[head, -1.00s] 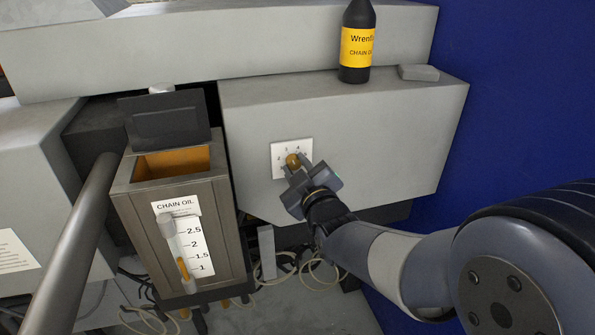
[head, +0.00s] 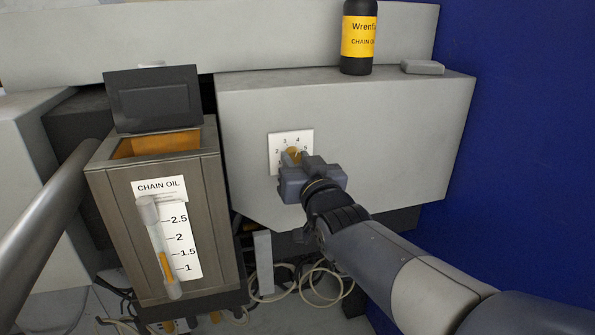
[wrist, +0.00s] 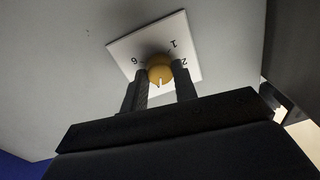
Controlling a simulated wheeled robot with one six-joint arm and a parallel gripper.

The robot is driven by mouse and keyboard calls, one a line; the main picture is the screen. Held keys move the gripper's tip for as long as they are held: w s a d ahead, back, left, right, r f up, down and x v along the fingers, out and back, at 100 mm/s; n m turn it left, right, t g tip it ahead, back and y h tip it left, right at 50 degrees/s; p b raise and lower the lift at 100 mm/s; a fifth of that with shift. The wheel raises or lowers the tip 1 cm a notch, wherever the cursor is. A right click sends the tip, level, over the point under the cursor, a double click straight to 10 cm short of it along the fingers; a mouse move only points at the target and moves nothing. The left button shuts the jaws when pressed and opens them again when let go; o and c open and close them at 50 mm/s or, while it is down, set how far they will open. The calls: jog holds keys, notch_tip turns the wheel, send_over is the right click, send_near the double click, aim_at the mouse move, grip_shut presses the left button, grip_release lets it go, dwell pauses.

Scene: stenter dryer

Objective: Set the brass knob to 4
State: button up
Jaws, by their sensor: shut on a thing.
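The brass knob (head: 293,155) sits on a white numbered dial plate (head: 276,141) on the front of a grey box. In the head view the numbers 2, 3, 4 and 5 show around it; the lower part is hidden by my gripper. My gripper (head: 294,160) is shut on the knob, one finger on each side. In the wrist view the knob (wrist: 160,69) shows between the two dark fingers (wrist: 160,82), with a pale pointer mark facing the camera. The plate (wrist: 150,42) shows 6, 1 and 2 there. I cannot tell which number the knob is set to.
A chain oil tank (head: 160,215) with a raised dark lid (head: 153,98) and a level gauge stands to the left. A black bottle with a yellow label (head: 358,42) stands on the grey box (head: 400,130). A metal rail (head: 40,220) is at far left. Loose cables lie below.

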jog(key=shift+m+b, duration=0.3)
jog(key=shift+m, duration=0.2)
jog(key=o, duration=1)
jog(key=shift+c, duration=0.2)
jog(key=v, duration=1)
jog(key=shift+s+b, duration=0.35)
jog(key=shift+s, duration=0.05)
jog(key=shift+w, duration=0.15)
jog(key=x, duration=1)
jog(key=shift+w+p, duration=0.25)
jog(key=shift+p, duration=0.15)
